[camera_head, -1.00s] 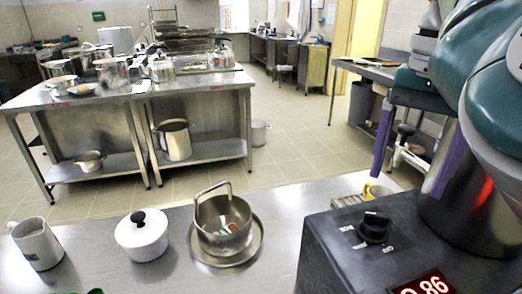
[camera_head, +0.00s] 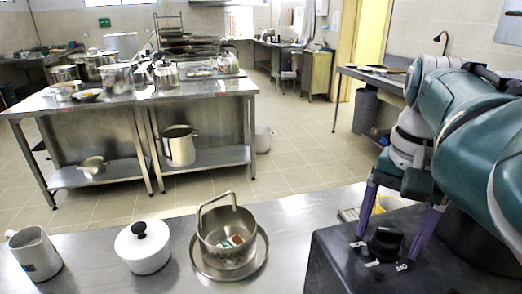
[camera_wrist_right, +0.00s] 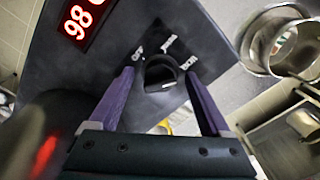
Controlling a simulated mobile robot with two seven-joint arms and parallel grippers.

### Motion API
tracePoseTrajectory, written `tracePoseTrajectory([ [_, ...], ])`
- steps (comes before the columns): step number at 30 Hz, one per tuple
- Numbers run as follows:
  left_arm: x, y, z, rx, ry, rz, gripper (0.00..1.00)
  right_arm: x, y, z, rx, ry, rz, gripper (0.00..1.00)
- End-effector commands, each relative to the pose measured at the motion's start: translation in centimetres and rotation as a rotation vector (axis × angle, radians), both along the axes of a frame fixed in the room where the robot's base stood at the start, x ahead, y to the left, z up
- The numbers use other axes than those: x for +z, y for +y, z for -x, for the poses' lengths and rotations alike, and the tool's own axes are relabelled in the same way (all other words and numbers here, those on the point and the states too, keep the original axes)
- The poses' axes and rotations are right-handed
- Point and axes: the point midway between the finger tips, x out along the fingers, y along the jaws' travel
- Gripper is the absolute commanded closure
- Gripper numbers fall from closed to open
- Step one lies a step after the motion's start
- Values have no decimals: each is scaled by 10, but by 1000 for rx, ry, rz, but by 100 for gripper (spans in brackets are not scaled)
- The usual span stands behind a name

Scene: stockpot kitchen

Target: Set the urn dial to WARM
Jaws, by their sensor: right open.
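The urn's black dial (camera_head: 384,243) sits on top of the dark urn base (camera_head: 335,262), with small white labels around it. In the right wrist view the dial (camera_wrist_right: 160,72) has labels that look like OFF, WARM and BOIL; I cannot tell which one it points to. My right gripper (camera_head: 383,249) is open, its purple fingers one on each side of the dial. In the right wrist view the gripper (camera_wrist_right: 159,73) straddles the dial, with gaps that seem to remain. My left gripper is out of view.
A metal pot with a tall handle (camera_head: 227,238) stands on a round tray beside the urn. A white lidded pot (camera_head: 142,248) and a grey mug (camera_head: 36,256) stand further left. A yellow item (camera_head: 388,203) is behind the urn. A red display (camera_wrist_right: 82,20) is on the base.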

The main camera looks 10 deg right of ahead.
Motion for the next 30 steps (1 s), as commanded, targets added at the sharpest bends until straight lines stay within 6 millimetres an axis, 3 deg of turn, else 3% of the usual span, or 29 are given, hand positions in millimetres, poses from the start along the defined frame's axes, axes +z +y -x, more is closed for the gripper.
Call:
tracePoseTrajectory([
  [4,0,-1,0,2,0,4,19,0,0,0,0,0,0,21],
  [25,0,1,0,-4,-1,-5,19,0,0,0,0,0,0,99],
  [30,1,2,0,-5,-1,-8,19,1,0,0,4,0,0,100],
])
